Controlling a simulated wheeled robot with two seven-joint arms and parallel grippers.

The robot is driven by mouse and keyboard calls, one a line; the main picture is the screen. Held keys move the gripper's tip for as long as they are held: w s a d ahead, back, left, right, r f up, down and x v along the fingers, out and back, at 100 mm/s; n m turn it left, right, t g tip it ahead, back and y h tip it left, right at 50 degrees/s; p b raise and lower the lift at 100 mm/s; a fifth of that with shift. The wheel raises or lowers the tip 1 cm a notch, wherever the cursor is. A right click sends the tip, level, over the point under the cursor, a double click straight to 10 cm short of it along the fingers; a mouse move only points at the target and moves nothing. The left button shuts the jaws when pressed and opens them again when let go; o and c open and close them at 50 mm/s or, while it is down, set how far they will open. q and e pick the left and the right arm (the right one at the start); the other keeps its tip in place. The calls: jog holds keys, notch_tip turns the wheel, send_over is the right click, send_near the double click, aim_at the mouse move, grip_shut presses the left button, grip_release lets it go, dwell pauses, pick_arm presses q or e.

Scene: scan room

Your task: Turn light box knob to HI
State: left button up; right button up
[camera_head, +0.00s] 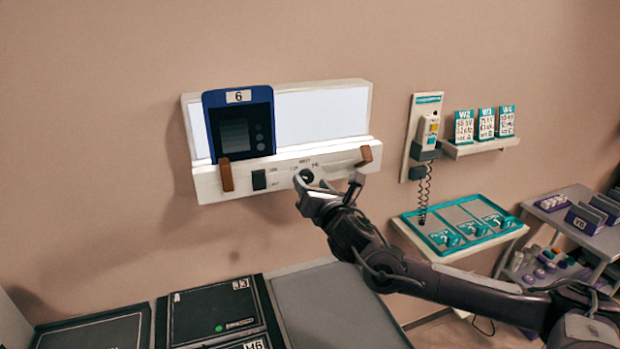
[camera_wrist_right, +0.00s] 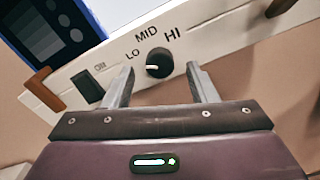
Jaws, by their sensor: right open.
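The light box (camera_head: 325,115) hangs on the wall with a lit white panel. A blue-framed film marked 6 (camera_head: 238,124) covers its left part. The round black knob (camera_wrist_right: 159,64) is on the front strip, with LO, MID and HI printed around it. Its white pointer aims left, toward LO. The knob also shows in the head view (camera_head: 306,176). My right gripper (camera_wrist_right: 160,84) is open, its two fingers on either side of the knob. I cannot tell whether they touch it. A black rocker switch (camera_wrist_right: 88,88) is left of the knob. My left gripper is not in view.
Brown clips (camera_head: 226,175) stick out at both ends of the light box strip. A handset with a coiled cord (camera_head: 428,131) hangs to the right, above a teal tray (camera_head: 462,224). Black cassettes (camera_head: 215,311) lie on the counter below.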

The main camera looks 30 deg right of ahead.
jog(key=shift+x, duration=0.85)
jog(key=shift+c, duration=0.2)
jog(key=c, duration=0.9)
